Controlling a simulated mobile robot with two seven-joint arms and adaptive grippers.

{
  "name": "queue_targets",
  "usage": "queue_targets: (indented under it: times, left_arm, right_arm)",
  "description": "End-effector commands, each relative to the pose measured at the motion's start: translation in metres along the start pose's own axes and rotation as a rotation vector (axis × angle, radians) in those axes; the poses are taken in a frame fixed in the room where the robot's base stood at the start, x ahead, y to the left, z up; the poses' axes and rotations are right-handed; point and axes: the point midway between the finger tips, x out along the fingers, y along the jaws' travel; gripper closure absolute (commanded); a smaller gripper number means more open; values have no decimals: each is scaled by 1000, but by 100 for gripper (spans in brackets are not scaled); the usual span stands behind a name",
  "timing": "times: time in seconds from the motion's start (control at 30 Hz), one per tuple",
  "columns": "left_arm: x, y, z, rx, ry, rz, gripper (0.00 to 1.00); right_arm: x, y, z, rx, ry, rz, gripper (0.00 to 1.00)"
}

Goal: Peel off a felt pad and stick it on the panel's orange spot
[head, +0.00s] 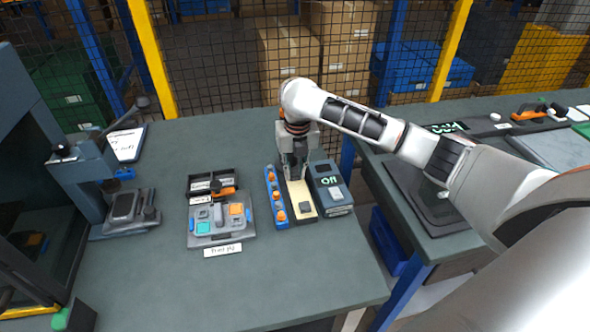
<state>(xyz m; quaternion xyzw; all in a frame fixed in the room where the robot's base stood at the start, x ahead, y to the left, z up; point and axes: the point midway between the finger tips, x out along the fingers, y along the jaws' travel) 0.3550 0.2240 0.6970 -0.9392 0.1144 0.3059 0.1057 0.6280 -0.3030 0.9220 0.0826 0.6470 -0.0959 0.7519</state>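The panel (221,221) is a light grey plate lying on the bench at the middle left. Its orange spot (236,209) is bare and sits toward its upper right, with a teal square (203,228) at lower left. A cream strip (299,190) lies to the right, and a small dark square, probably a felt pad (305,206), sits on its near end. My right gripper (293,172) points down over the far end of the strip. Its fingertips look close together; whether they hold a pad or touch the strip is hidden. My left gripper is out of view.
A blue rack with orange knobs (271,179) stands left of the strip. A dark device with a green display (337,205) stands right of it. A black tray (200,183) lies behind the panel. A grey press (92,165) stands at left.

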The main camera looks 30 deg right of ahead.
Motion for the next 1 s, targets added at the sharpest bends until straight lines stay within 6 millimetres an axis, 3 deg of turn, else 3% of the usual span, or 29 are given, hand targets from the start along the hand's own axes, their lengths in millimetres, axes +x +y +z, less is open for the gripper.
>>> queue_targets:
  times: [0.03,0.07,0.67,1.0]
  left_arm:
    - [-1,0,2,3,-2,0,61]
    - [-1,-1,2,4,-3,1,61]
    - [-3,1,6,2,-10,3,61]
    - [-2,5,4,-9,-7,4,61]
  right_arm:
    - [0,0,0,0,0,0,94]
    - [0,0,0,0,0,0,100]
    - [-4,0,1,1,-1,-1,100]
    - [-20,0,4,-1,-1,0,100]
